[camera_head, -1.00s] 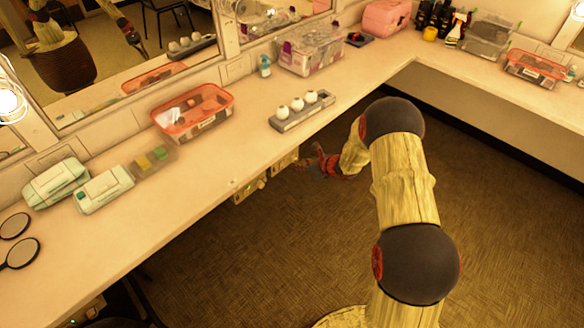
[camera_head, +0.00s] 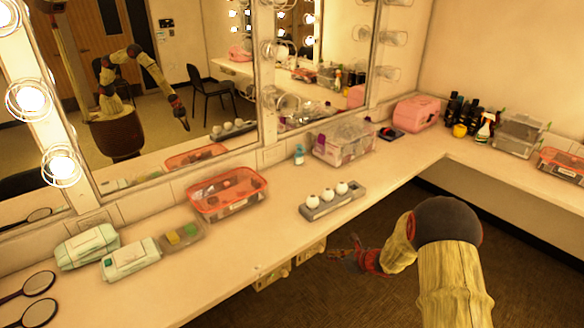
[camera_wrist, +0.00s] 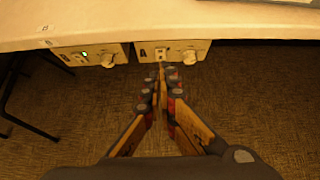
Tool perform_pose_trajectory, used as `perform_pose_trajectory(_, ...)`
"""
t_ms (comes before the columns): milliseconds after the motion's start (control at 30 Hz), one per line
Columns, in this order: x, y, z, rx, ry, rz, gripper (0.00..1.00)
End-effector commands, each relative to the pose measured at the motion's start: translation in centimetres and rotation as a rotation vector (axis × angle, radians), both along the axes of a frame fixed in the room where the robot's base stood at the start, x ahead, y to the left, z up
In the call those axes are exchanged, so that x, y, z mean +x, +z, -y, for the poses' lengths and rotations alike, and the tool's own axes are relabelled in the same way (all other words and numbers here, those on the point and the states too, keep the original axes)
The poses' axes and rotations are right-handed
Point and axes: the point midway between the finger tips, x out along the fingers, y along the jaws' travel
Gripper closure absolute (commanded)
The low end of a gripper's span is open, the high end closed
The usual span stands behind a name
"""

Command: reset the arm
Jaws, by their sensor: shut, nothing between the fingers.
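My gripper (camera_head: 340,252) is near the counter's front edge, below the counter top, in the head view. In the wrist view my gripper (camera_wrist: 162,72) has its fingers together at the tips, with nothing between them. Its tips point towards a control box with the letter A (camera_wrist: 172,50) under the counter. A second box with a green light (camera_wrist: 88,54) is to its left. I cannot tell whether the tips touch the box. My arm comes up from the lower right of the head view.
The counter (camera_head: 235,250) runs along the mirror wall and turns right. A grey tray with white balls (camera_head: 333,203) stands near its front edge, above my gripper. An orange-rimmed bin (camera_head: 228,194), a clear box (camera_head: 343,146) and hand mirrors (camera_head: 38,312) stand on it. Open floor lies below.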

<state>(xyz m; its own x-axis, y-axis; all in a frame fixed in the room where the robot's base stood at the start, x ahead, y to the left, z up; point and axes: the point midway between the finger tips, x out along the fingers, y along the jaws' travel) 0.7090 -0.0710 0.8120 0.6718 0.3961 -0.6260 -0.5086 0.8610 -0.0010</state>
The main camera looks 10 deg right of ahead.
Motion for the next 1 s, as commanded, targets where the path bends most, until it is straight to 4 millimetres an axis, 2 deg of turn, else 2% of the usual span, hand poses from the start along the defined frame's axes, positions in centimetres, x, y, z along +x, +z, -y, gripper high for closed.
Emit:
perform_pose_trajectory(100, -0.1, 0.0, -0.3, -0.033, 0.049, 0.023, 1.00)
perform_pose_trajectory(167, -1.1, -0.4, -1.2, -0.067, 0.125, 0.029, 1.00)
perform_pose_trajectory(267, -4.7, -1.8, -3.3, -0.126, 0.300, 0.019, 1.00)
perform_pose_trajectory(367, -8.5, -1.0, -5.2, -0.203, 0.515, 0.041, 1.00)
perform_pose_trajectory(467, -12.2, 1.8, -6.9, -0.296, 0.746, 0.087, 1.00)
perform_pose_trajectory(633, -19.2, 7.9, -8.9, -0.487, 1.163, 0.187, 1.00)
perform_pose_trajectory(767, -24.3, 12.2, -9.2, -0.637, 1.439, 0.250, 1.00)
perform_pose_trajectory(1000, -32.0, 18.8, -7.8, -0.927, 1.841, 0.320, 1.00)
